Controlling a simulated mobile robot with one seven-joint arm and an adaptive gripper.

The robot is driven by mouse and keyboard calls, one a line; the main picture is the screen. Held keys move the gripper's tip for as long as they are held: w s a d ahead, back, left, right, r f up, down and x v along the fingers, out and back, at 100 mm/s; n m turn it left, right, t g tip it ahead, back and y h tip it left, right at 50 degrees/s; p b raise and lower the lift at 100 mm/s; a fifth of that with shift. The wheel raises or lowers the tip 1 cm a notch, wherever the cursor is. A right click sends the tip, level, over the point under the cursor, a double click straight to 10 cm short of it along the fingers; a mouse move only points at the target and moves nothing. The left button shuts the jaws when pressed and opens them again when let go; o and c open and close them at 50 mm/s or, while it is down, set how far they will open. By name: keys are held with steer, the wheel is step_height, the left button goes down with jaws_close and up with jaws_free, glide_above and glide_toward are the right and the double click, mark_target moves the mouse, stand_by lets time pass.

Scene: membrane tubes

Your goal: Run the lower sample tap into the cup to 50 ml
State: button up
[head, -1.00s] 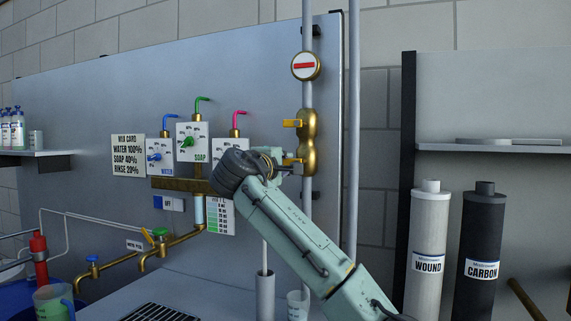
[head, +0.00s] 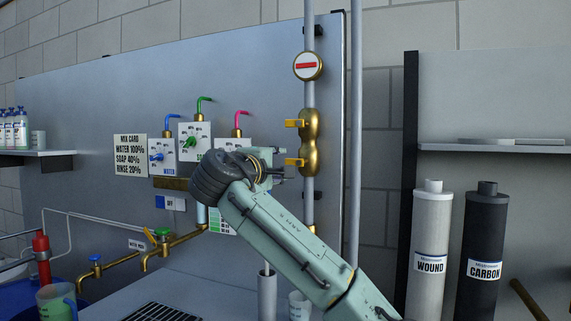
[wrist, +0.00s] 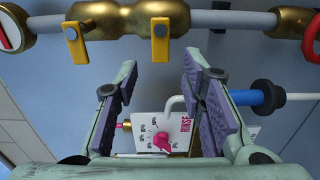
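The brass sample fitting (head: 311,139) sits on a vertical grey pipe and has two yellow tap levers. The upper lever (head: 295,123) and the lower lever (head: 294,162) both point left. In the wrist view the pipe lies sideways; the lower lever (wrist: 160,42) is the right one, the upper lever (wrist: 76,43) the left one. My gripper (wrist: 160,68) is open and empty, its fingers spread on either side of the lower lever's line and apart from it. In the head view my gripper (head: 277,163) is just left of the lower lever. A clear cup (head: 299,308) stands below; its level cannot be read.
An upright grey tube (head: 267,295) stands left of the cup. Mixing boxes with coloured knobs, including the rinse box (wrist: 162,137), are on the panel behind. Brass taps (head: 158,248) stick out at lower left, near a jug of green liquid (head: 56,303). Two filter cartridges (head: 430,240) stand at right.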

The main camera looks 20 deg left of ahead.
steer(key=s, duration=0.6)
steer(key=shift+s, duration=0.1)
stand_by(0.3)
